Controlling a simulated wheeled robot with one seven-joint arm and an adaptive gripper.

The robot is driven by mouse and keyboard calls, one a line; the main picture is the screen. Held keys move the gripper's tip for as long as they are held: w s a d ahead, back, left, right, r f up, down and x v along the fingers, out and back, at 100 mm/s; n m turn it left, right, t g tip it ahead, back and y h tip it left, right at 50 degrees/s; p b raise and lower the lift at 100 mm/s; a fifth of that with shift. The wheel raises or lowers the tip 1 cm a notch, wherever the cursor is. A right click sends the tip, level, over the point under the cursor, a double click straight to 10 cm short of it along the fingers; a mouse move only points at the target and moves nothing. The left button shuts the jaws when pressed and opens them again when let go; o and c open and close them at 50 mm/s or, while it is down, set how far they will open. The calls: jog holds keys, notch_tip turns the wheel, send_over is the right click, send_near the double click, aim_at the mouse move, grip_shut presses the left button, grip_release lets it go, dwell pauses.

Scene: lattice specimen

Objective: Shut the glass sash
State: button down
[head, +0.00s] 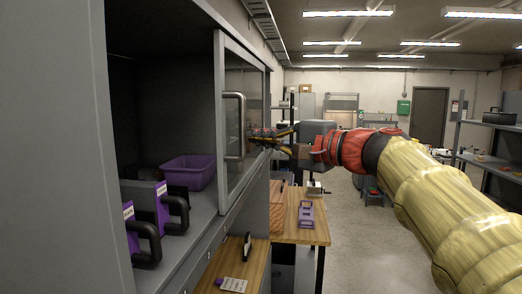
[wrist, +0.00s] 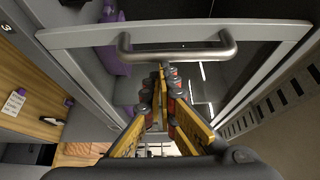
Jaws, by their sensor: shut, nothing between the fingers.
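The glass sash (head: 243,88) is a grey-framed pane at the right part of a grey cabinet's front. The left part of the opening is uncovered. Its grey bar handle (head: 235,125) stands upright on the frame. My gripper (head: 255,134) is at the right of the handle, in front of the glass. In the wrist view the handle (wrist: 178,53) runs across the top, just beyond my gripper (wrist: 162,72). The fingers are together with nothing between them. Whether the fingertips touch the handle or glass I cannot tell.
Inside the cabinet are a purple bin (head: 190,172) and purple boxes (head: 162,207) with black handles. A wooden bench (head: 312,229) with a purple rack (head: 306,214) stands below at the right. Open floor (head: 364,250) lies beyond it. Shelving (head: 490,138) stands at the far right.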

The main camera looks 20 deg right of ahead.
jog(key=s+a+b, duration=0.3)
jog(key=s+a, duration=0.5)
jog(key=s, duration=0.4)
jog(key=s+a+b, duration=0.3)
jog(key=s+a, duration=0.5)
jog(key=s, duration=0.4)
jog(key=shift+a, duration=0.2)
